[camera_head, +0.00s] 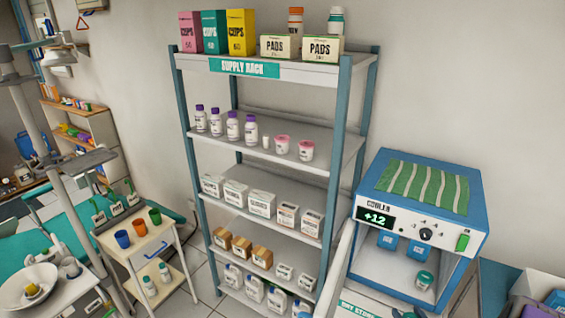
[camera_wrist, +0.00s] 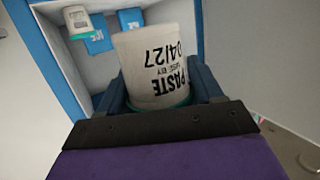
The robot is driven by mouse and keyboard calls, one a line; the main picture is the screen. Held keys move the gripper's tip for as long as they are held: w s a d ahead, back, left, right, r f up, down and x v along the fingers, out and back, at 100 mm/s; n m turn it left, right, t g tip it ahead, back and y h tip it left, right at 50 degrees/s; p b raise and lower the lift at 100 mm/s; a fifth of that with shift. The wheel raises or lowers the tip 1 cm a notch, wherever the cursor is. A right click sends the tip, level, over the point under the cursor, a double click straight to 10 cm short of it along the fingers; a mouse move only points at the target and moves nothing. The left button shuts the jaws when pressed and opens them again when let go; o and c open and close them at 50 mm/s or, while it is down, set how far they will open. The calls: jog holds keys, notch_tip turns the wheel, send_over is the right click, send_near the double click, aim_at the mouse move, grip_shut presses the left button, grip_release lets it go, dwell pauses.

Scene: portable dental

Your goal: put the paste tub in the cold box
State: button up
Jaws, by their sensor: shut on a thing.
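The paste tub (camera_wrist: 155,65) is a white tub marked PASTE and 04/27, with a green rim at the lower end in the wrist view. Its lettering is upside down there. My gripper (camera_wrist: 165,95) is shut on it, one dark blue finger on each side.
Inside the cooler stand a small green-lidded tub (camera_head: 424,280) and blue ice packs (camera_head: 418,249) at the back. A striped green cloth (camera_head: 425,187) lies on its top. A supply rack (camera_head: 270,142) with bottles and boxes stands to its left.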

jog(key=w+a+r, duration=0.4)
jog(key=w+r, duration=0.2)
jog(key=r, duration=0.3)
jog(key=w+a+r, duration=0.3)
jog(key=w+r, duration=0.2)
jog(key=r, duration=0.3)
jog(key=a+r+n+y, duration=0.2)
jog(key=a+r+y, duration=0.1)
jog(key=a+r, duration=1.2)
jog(key=a, duration=0.3)
jog(key=shift+w+a+r+n+g+y, duration=0.15)
jog(key=shift+w+r+n+g+y, duration=0.15)
jog(key=shift+r+n+y, duration=0.1)
